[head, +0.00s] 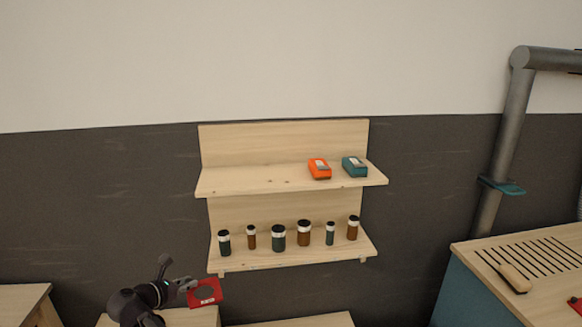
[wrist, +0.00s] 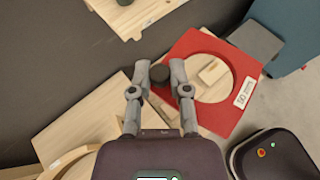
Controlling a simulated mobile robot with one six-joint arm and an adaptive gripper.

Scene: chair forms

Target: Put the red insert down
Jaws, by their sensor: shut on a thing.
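The red insert (head: 206,292) is a flat red plate with a round hole and a small white label. In the wrist view the red insert (wrist: 196,44) lies to the right of the fingertips, tilted in the picture. My gripper (head: 187,284) is at its left edge in the head view. In the wrist view my gripper (wrist: 160,78) is closed on a small dark round grip at the plate's left corner; the join is partly hidden by the right finger. Pale wood shows through the hole. The gap beneath the plate cannot be judged exactly.
A wooden wall shelf (head: 286,258) holds several jars below and an orange device (head: 319,169) and a teal device (head: 354,166) above. Wooden surfaces lie low in front. A slotted bench (head: 530,265) stands at right. A dark rounded device (wrist: 272,153) shows at lower right.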

